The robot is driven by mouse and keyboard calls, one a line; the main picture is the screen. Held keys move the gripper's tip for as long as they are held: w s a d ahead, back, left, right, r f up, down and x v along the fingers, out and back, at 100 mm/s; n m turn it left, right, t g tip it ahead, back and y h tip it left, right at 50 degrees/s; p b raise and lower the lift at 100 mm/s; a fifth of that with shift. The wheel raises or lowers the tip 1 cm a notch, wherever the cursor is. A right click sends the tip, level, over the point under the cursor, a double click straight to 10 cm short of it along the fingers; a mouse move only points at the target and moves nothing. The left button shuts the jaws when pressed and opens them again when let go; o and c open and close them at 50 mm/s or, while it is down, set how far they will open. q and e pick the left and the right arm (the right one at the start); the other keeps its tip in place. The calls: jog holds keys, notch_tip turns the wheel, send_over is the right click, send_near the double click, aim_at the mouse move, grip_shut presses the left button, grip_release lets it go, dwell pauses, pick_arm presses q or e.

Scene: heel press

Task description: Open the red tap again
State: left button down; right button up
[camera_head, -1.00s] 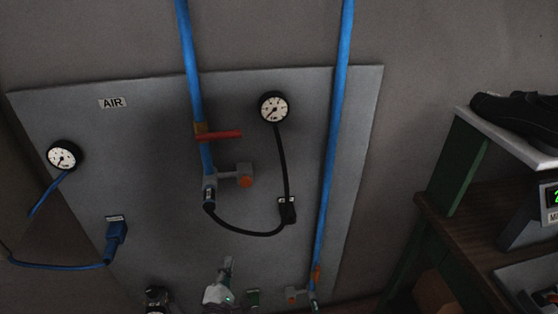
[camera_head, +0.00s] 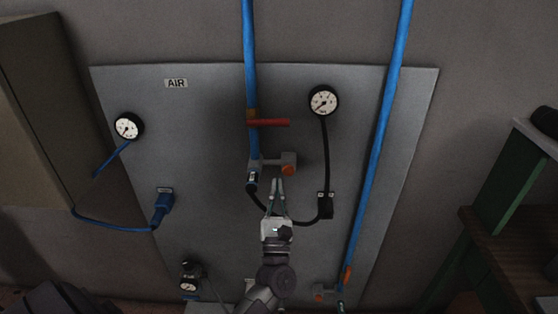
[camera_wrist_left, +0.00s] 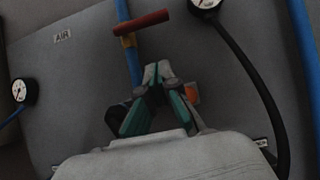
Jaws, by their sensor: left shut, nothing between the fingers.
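The red tap handle (camera_head: 270,122) lies level, sticking out to the right of the blue pipe (camera_head: 251,60) at a brass-coloured valve body. In the left wrist view the red handle (camera_wrist_left: 142,22) shows at the top, crosswise to the pipe. My left gripper (camera_head: 277,182) is shut and empty. It points up, below the red handle and apart from it in the picture, in front of the grey fitting with the orange face (camera_head: 288,170). In the left wrist view its closed fingertips (camera_wrist_left: 158,70) partly cover that fitting. My right gripper is not in view.
A grey panel (camera_head: 210,120) marked AIR carries a right gauge (camera_head: 323,100) with a black hose, and a left gauge (camera_head: 129,126) with a blue hose. A second blue pipe (camera_head: 383,120) runs at the right. A bench (camera_head: 510,230) stands at the far right.

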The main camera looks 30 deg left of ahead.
aim_at(268, 122)
pick_arm(q)
jog(key=s+r+p+x, duration=0.1)
jog(key=r+p+x, duration=0.1)
jog(key=p+x, duration=0.5)
jog(key=x, duration=0.4)
jog(key=shift+w+d+r, duration=0.2)
jog(key=shift+r, duration=0.25)
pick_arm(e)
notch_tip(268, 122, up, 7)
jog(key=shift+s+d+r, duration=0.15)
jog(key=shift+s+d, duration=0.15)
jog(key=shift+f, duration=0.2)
pick_arm(q)
jog(key=shift+w+d+r+n+g+y+b, duration=0.1)
jog(key=shift+r+n+g+y+b, duration=0.15)
jog(key=shift+n+g+y+b, duration=0.55)
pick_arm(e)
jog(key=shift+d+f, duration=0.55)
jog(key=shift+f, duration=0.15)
